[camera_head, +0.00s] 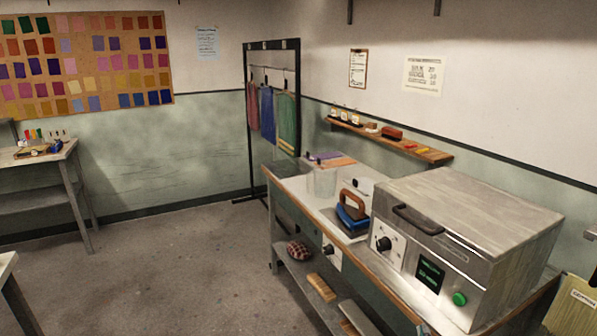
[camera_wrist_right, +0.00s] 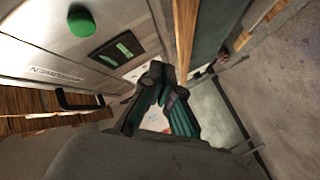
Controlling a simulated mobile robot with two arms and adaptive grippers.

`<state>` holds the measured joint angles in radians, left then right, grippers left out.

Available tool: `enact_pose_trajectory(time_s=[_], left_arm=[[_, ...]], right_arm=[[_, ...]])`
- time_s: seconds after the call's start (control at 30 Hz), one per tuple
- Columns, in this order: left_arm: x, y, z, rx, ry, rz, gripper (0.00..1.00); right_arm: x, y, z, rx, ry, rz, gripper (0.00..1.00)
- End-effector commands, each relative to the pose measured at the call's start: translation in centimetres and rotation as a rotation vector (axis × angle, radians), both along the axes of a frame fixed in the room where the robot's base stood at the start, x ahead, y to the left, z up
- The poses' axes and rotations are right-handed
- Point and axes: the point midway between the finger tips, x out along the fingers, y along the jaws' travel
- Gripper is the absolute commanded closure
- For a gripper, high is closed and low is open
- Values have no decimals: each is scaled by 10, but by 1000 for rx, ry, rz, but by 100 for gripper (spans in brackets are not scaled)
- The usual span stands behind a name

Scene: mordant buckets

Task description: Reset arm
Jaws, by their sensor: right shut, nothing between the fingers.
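My right gripper (camera_wrist_right: 158,82) shows in the right wrist view, with its dark fingers shut and nothing between them. In that view it is in front of the steel machine's panel and the wooden edge of the workbench; I cannot tell how far off they are. In the head view I cannot make out the right gripper clearly. My left gripper is in neither view.
The steel machine (camera_head: 484,210) with a black handle and green button (camera_head: 459,298) stands on the workbench (camera_head: 290,187). A blue iron (camera_head: 352,215) and a clear beaker (camera_head: 322,183) stand left of it. Lower-shelf items include a checkered cushion (camera_head: 299,250). The floor (camera_head: 180,270) left is clear.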

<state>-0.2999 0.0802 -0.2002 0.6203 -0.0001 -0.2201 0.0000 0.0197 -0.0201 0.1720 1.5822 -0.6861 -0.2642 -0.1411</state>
Motion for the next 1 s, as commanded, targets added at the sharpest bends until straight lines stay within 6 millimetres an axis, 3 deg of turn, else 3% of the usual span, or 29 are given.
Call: enact_pose_trajectory(time_s=[0.03,0.1,0.27,0.37,0.5,0.6,0.73,0.9,1.0], left_arm=[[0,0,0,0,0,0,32],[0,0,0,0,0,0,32],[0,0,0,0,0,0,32],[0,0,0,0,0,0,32],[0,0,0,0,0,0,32],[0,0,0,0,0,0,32],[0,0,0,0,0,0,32],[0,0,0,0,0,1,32],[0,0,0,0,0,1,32]], right_arm=[[-8,10,-36,39,61,19,100],[-23,25,-85,100,143,42,100],[-77,57,-192,241,341,70,100],[-124,74,-251,323,464,69,100],[-201,93,-324,423,637,45,100],[-265,102,-367,487,760,12,100],[-354,108,-410,555,916,-47,100],[-451,109,-439,611,1070,-130,100],[-487,107,-446,627,1123,-165,100]])
